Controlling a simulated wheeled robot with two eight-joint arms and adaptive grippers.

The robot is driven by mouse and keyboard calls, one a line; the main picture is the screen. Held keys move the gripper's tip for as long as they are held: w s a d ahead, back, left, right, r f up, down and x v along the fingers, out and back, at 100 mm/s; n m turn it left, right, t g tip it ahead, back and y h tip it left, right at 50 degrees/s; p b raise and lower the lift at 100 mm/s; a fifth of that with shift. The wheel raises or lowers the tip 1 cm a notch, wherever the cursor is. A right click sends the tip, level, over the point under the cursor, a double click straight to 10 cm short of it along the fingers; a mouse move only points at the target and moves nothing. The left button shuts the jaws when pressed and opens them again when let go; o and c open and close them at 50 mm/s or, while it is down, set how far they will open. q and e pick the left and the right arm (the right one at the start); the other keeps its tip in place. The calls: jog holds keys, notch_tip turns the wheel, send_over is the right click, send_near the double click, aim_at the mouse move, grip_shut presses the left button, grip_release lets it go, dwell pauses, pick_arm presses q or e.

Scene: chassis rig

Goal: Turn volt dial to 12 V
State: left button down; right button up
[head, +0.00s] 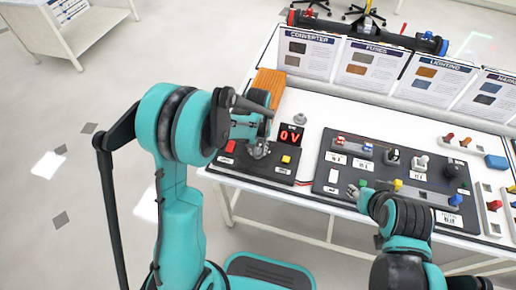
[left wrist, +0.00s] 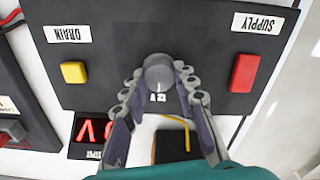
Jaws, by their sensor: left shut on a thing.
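The volt dial (left wrist: 158,72) is a round grey knob on the dark power panel (left wrist: 115,25), seen upside down in the left wrist view. My left gripper (left wrist: 158,78) is shut on it, one finger on each side. In the head view this gripper (head: 258,150) hides most of the dial. A small white mark, not clearly readable, shows just below the dial in the wrist view. The red digital display (head: 290,135) reads 0 V; it shows partly in the wrist view (left wrist: 92,130). My right gripper (head: 355,191) is over the front edge of the larger panel, its fingers too small to judge.
A yellow DRAIN button (left wrist: 74,72) and a red SUPPLY button (left wrist: 245,73) flank the dial. A larger dark panel (head: 325,165) with switches and coloured parts stands to the right. Information cards (head: 305,52) line the back.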

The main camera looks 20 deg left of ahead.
aim_at(258, 150)
dwell(0.4)
pick_arm(q)
jog(key=c, duration=1.2)
grip_release()
notch_tip(258, 150, up, 12)
